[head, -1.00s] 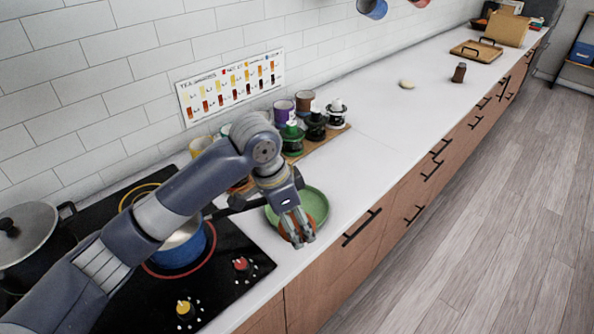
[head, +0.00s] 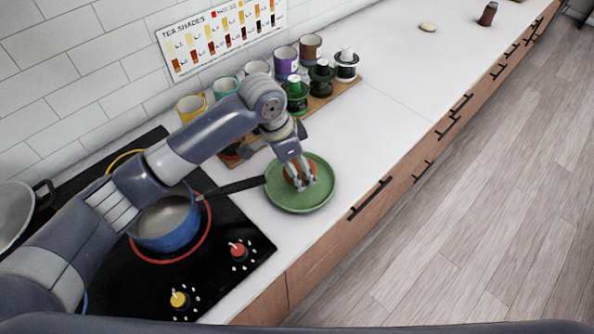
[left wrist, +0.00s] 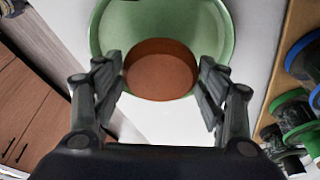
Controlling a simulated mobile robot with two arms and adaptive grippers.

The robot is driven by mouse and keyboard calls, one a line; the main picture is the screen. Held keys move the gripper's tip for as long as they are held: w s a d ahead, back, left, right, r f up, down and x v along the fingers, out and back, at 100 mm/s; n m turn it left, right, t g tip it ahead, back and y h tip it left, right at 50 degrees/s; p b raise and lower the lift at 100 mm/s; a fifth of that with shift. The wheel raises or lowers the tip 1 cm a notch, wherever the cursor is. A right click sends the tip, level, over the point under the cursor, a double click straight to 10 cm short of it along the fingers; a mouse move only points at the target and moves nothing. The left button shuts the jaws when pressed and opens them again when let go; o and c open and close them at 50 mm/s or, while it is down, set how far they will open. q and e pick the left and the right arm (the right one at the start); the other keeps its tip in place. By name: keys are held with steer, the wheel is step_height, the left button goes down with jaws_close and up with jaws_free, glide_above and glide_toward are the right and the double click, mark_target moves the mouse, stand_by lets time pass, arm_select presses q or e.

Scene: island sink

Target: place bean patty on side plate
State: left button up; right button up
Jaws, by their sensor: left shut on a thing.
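The bean patty (head: 290,172) is a round reddish-brown disc. It also shows between the fingers in the left wrist view (left wrist: 160,72). My left gripper (head: 302,183) is shut on the patty and points down over the green side plate (head: 297,203). In the head view the patty lies over the middle of the plate, inside its rim. In the left wrist view it covers part of the near side of the plate (left wrist: 222,28). I cannot tell whether the patty touches the plate. My right gripper is not in view.
A blue saucepan (head: 170,238) stands on the black hob (head: 228,214), its dark handle (head: 236,187) reaching toward the plate. A wooden board (head: 338,97) with mugs and jars stands behind. The white counter (head: 392,85) to the right is mostly clear.

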mark_target(285, 173)
arm_select(q)
step_height(285, 173, down, 4)
steer(key=shift+r+p, duration=0.2)
steer(key=shift+p, duration=0.15)
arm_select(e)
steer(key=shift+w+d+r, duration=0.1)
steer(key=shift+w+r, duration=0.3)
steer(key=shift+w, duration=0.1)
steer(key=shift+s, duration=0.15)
arm_select(q)
steer(key=o, duration=1.1)
steer(key=shift+f, duration=0.1)
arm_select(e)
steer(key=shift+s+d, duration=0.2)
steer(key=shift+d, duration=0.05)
arm_select(q)
steer(key=b+v, duration=0.2)
steer(key=v, duration=0.9)
steer(key=shift+r, duration=0.65)
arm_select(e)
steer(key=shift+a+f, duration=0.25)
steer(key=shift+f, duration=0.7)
arm_select(q)
steer(key=shift+s+f, duration=0.1)
